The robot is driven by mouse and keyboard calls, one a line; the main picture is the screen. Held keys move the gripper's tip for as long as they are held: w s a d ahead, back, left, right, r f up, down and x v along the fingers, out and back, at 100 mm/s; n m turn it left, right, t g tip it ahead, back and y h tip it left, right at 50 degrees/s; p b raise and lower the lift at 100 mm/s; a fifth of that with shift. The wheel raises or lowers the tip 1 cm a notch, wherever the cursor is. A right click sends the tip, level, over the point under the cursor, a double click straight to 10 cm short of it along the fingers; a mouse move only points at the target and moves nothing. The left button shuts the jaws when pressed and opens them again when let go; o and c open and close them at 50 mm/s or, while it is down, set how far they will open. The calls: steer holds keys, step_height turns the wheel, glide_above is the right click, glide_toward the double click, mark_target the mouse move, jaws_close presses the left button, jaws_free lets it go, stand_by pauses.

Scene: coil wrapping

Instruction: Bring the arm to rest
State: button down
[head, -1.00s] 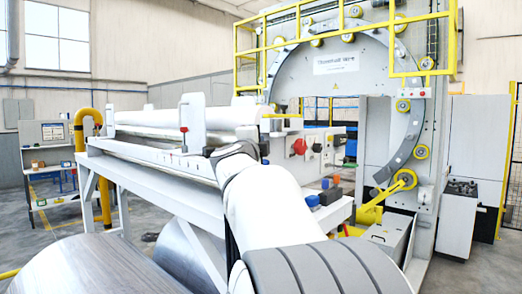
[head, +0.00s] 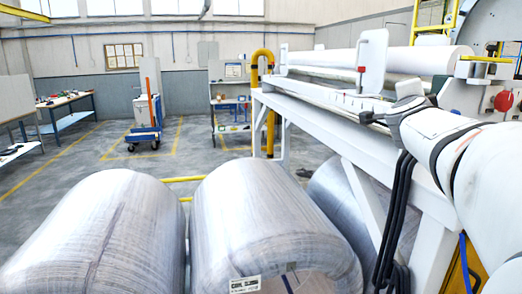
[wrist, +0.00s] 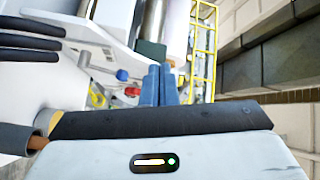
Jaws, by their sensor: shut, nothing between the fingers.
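My gripper (wrist: 158,84) shows in the wrist view with its two blue fingers together and nothing between them. It points toward the wrapping machine, whose red knob (wrist: 132,91) and blue knob (wrist: 122,75) lie beyond and left of the fingers. In the head view my white arm reaches in from the right edge, in front of the machine's white frame (head: 300,100). The gripper itself cannot be made out in the head view.
Large wrapped coils (head: 250,215) fill the lower part of the head view. A blue trolley (head: 145,136) stands on the floor behind them, with a workbench (head: 66,101) at the left. A yellow bent pipe (head: 262,75) rises beside the frame. Open floor lies between.

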steer(key=s+a+f+n+g+y, duration=0.1)
steer(key=s+a+f+n+y, duration=0.2)
steer(key=a+f+n+y, duration=0.35)
steer(key=s+a+f+n+g+y, duration=0.2)
steer(key=s+a+f+n+y, duration=0.15)
steer(key=a+f+n, duration=0.6)
steer(key=s+a+f+n+g+b, duration=0.1)
steer(key=s+a+f+n+g, duration=0.1)
steer(key=s+f, duration=0.8)
steer(key=s+a+f+n+g, duration=0.2)
steer(key=s+a+f+g, duration=0.3)
steer(key=s+f, duration=0.5)
steer(key=shift+f+n+g+y+b, duration=0.3)
steer(key=shift+f+n+g+b, duration=0.1)
steer(key=shift+f+g, duration=0.65)
steer(key=shift+d+r, duration=0.1)
